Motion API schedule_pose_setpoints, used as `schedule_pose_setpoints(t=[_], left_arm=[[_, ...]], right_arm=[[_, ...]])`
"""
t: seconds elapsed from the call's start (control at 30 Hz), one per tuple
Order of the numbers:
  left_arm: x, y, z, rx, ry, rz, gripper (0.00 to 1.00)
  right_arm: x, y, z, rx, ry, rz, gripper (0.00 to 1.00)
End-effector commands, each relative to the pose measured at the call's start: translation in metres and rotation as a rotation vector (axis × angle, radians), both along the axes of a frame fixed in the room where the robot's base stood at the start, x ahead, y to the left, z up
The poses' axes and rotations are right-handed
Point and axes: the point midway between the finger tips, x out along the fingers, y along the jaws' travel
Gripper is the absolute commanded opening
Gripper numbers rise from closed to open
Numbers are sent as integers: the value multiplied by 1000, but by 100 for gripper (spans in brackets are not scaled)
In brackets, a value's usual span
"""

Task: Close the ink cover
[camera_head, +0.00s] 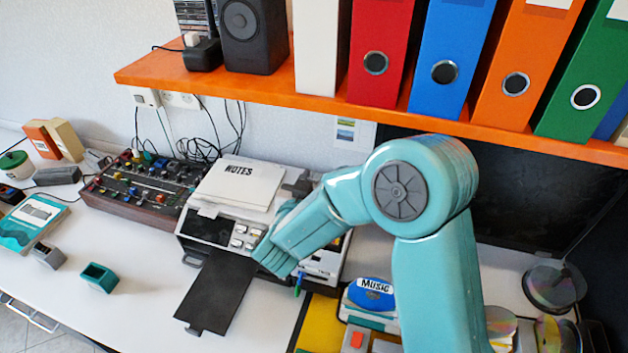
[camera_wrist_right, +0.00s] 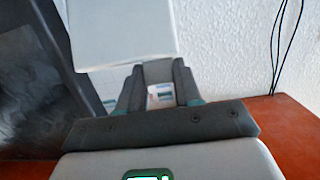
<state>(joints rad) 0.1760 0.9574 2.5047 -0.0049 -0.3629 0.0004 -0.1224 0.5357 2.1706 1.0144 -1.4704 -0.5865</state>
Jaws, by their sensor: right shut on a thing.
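The printer (camera_head: 215,230) stands on the white desk, its front tray folded out flat. White pages marked NOTES (camera_head: 238,185) lie on top of it. A pale flat panel (camera_wrist_right: 120,30) lies just beyond the fingertips. I cannot tell how far the cover stands open. My left gripper is out of view.
An orange shelf (camera_head: 260,90) with binders and a speaker (camera_head: 250,35) overhangs the desk behind. A mixer (camera_head: 150,185) stands left of the printer. A blue MUSIC disc (camera_head: 371,293) and disc stacks (camera_head: 553,288) are at right.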

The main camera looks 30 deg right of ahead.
Motion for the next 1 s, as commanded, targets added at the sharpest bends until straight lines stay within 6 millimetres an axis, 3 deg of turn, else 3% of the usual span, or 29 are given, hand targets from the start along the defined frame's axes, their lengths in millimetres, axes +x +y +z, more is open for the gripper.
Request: schedule_pose_setpoints(t=[0.03,0.07,0.1,0.13,0.43,0.57,1.0], left_arm=[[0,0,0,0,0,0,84],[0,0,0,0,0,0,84],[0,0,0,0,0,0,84],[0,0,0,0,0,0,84],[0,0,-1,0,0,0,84],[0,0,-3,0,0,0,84],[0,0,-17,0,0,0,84]], right_arm=[[-1,1,-3,4,7,1,0],[-1,1,-3,4,7,1,40],[-1,1,-3,4,7,1,53],[0,0,-3,4,7,1,60],[-1,1,-1,2,3,1,60],[-8,12,1,1,2,4,60],[-76,97,16,1,2,9,60]])
